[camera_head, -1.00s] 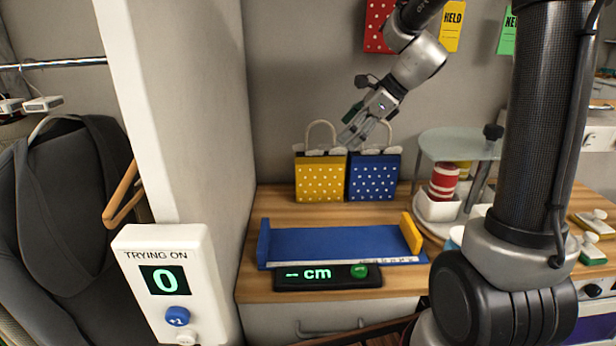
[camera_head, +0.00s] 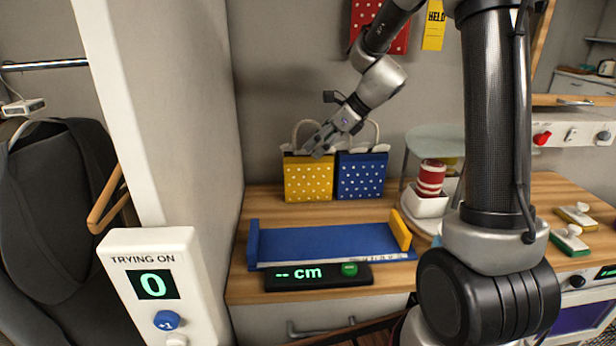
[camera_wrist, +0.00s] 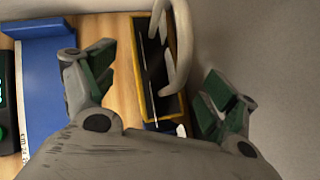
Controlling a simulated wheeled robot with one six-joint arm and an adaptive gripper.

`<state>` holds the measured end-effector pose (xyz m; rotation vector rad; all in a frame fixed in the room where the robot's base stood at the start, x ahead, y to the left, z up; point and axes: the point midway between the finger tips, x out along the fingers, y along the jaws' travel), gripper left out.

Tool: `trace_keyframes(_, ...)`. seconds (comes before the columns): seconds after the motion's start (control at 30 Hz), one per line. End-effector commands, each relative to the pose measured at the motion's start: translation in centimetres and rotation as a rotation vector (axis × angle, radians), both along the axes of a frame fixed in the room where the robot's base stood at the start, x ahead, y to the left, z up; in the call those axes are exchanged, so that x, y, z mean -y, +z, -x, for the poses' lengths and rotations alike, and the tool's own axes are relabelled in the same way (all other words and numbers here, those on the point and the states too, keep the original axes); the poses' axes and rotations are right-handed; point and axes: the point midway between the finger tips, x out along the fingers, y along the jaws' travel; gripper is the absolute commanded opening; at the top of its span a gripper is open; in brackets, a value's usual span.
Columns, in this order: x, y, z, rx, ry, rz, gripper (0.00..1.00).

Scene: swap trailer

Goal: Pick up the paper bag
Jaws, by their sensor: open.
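A yellow paper bag (camera_head: 308,182) with white dots and a pale loop handle stands upright on the wooden counter. A blue dotted bag (camera_head: 361,180) stands close on its right. My gripper (camera_head: 318,143) is open and empty just above the yellow bag's top, near its handle. In the wrist view, my open fingers (camera_wrist: 160,72) lie on either side of the yellow bag's open top (camera_wrist: 142,70), with gaps on both sides. The handle (camera_wrist: 182,50) rises between them. I cannot tell how far below the fingertips the bag's rim is.
A blue measuring tray (camera_head: 325,242) with a "-- cm" display (camera_head: 318,277) lies in front of the bags. A round stand (camera_head: 436,140) with a red-striped spool (camera_head: 431,178) is to the right. A white partition (camera_head: 160,100) bounds the left. A red dotted bag (camera_head: 380,25) is on the wall.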

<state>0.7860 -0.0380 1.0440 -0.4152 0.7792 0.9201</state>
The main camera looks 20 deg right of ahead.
Motion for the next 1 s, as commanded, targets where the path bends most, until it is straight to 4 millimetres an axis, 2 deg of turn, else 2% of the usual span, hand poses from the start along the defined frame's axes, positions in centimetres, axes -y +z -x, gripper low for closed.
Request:
trace_keyframes(0.13, -1.3, -1.7, -0.8, -0.002, 0.001, 0.000, 0.86)
trace_keyframes(0.37, -1.4, -2.0, -1.0, 0.001, 0.000, 0.001, 0.86)
trace_keyframes(0.8, -1.4, -2.0, -0.9, -0.001, 0.000, 0.001, 0.07)
trace_keyframes(1.0, -1.4, -2.1, -0.9, -0.001, 0.000, 0.002, 0.06)
